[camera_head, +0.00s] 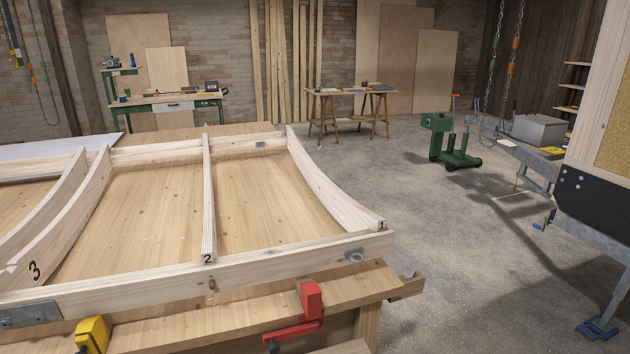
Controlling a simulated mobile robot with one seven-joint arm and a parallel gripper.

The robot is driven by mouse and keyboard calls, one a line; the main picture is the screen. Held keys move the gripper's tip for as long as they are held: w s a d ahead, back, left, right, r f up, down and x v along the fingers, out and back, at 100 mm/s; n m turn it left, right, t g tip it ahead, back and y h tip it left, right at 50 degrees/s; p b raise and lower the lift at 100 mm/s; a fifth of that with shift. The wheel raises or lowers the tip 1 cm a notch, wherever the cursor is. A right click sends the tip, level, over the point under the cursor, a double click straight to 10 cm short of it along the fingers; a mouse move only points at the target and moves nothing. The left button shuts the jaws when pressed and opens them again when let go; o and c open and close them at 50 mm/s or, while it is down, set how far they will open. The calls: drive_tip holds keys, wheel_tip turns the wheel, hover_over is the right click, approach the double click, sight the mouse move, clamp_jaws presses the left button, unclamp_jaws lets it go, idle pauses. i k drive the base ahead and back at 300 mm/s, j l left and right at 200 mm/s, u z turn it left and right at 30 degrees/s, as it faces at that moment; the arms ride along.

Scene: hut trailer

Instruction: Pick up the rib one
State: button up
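Rib one (335,190) is a curved pale wooden piece marked "1" on its near end. It is the rightmost rib of the wooden frame on the workbench, running from the back rail to the front right corner. A straighter rib marked "2" (208,195) stands in the middle. A curved rib marked "3" (75,220) is at the left, with another curved rib beyond it. The front rail (200,280) runs below the near ends of the ribs. I cannot tell how rib one is fastened. My gripper is not in view.
A red clamp (311,300) and a yellow clamp (92,334) sit at the workbench's near edge (245,315). Open concrete floor (450,250) lies to the right. A green machine (450,145), a trestle table (350,92) and a trailer (600,190) stand farther off.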

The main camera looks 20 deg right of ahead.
sight(349, 214)
drive_tip(key=i+l+z, duration=0.15)
drive_tip(key=l+z, duration=0.2)
drive_tip(key=l, duration=0.15)
drive_tip(key=i+l+z, duration=0.2)
drive_tip(key=l+z, duration=0.3)
drive_tip(key=i+l+z, duration=0.3)
drive_tip(key=z, duration=0.15)
drive_tip(key=i+l+z, duration=0.25)
drive_tip(key=z, duration=0.25)
drive_tip(key=i+l+z, duration=0.1)
drive_tip(key=i+z, duration=0.35)
drive_tip(key=i+u, duration=0.25)
drive_tip(key=i, duration=0.25)
drive_tip(key=i+l+u, duration=0.25)
drive_tip(key=i, duration=0.25)
drive_tip(key=i+j+u, duration=0.1)
drive_tip(key=i+u, duration=0.35)
drive_tip(key=i+l+u, duration=0.1)
drive_tip(key=i+u, duration=0.65)
drive_tip(key=u, duration=0.15)
drive_tip(key=i+u, duration=0.4)
drive_tip(key=i+l+u, duration=0.15)
drive_tip(key=u, duration=0.3)
drive_tip(key=i+l+u, duration=0.2)
drive_tip(key=u, duration=0.2)
drive_tip(key=i+l+u, duration=0.15)
drive_tip(key=l+u, duration=0.25)
